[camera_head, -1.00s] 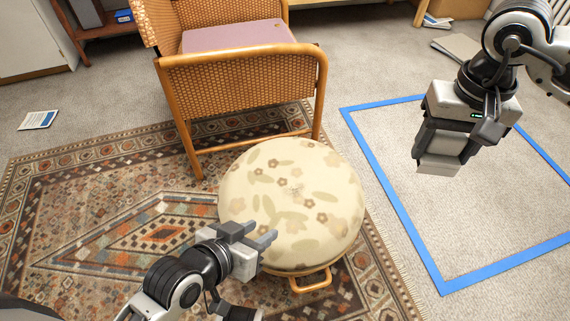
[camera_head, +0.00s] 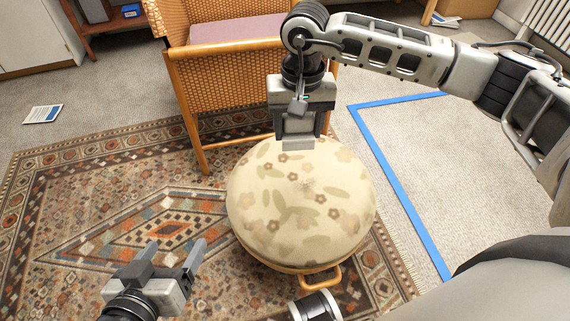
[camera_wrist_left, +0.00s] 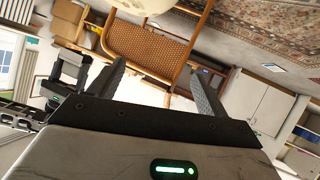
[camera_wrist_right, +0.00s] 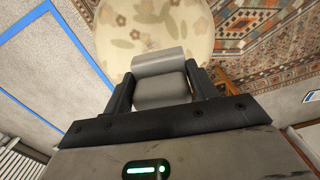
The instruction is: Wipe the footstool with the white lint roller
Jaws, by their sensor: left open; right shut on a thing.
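The footstool (camera_head: 300,215) has a round cream cushion with a brown and green floral pattern and a wooden handle at its front. My right gripper (camera_head: 298,128) is over the cushion's far edge, shut on the lint roller (camera_wrist_right: 160,62), which looks pale grey. The roller's head points down at the cushion; I cannot tell whether it touches. The cushion also shows behind the roller in the right wrist view (camera_wrist_right: 125,30). My left gripper (camera_head: 177,255) is open and empty, left of the footstool, above the rug.
A wicker armchair (camera_head: 245,82) with a mauve seat stands just behind the footstool. A patterned rug (camera_head: 90,225) lies under and left of it. Blue tape (camera_head: 395,185) marks an area of carpet on the right. A booklet (camera_head: 43,114) lies at far left.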

